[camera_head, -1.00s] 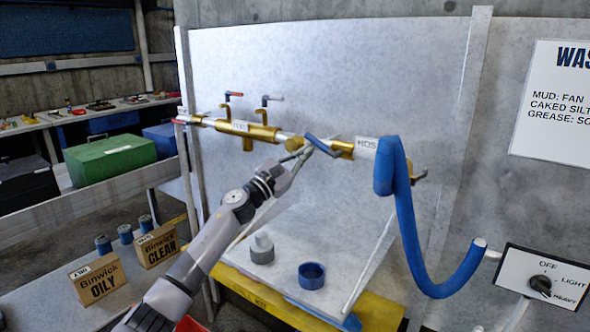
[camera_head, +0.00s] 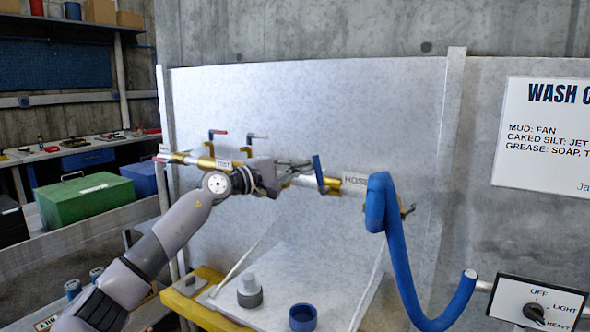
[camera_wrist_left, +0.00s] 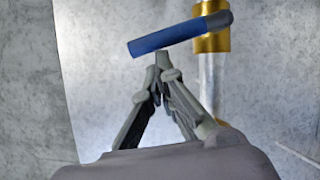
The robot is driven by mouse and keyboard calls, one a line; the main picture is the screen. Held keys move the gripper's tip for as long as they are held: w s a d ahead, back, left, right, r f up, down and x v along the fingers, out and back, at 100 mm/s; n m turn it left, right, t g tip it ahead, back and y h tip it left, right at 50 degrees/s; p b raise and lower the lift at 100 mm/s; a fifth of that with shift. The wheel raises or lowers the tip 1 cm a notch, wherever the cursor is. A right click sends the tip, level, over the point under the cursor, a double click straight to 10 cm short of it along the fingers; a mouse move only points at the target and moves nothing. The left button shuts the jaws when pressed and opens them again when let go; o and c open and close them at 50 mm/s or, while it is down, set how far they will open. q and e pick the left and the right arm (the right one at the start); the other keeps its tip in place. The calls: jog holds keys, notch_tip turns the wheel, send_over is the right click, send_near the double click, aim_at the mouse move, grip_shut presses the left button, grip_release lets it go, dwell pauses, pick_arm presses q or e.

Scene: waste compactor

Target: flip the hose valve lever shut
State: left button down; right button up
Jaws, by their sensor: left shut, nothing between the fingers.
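The blue hose valve lever (camera_head: 319,174) stands nearly upright in the head view, across the pipe, just left of the HOSE label (camera_head: 354,180). In the left wrist view the lever (camera_wrist_left: 166,39) reaches left from its pivot on the brass valve body (camera_wrist_left: 211,38). My left gripper (camera_head: 306,164) is shut and empty, with its fingertips close to the lever's left side. In the wrist view its fingertips (camera_wrist_left: 163,64) are just below the lever's free end; I cannot tell whether they touch. My right gripper is not in view.
A blue hose (camera_head: 394,250) hangs right of the valve. The white back panel (camera_head: 320,110) lies close behind. A dial box (camera_head: 537,303) is at lower right.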

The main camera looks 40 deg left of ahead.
pick_arm(q)
jog(key=shift+d+r+m+g+p, duration=0.45)
jog(key=shift+d+m, duration=0.25)
jog(key=shift+m, duration=0.3)
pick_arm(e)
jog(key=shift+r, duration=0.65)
pick_arm(q)
jog(key=shift+w+d, duration=0.1)
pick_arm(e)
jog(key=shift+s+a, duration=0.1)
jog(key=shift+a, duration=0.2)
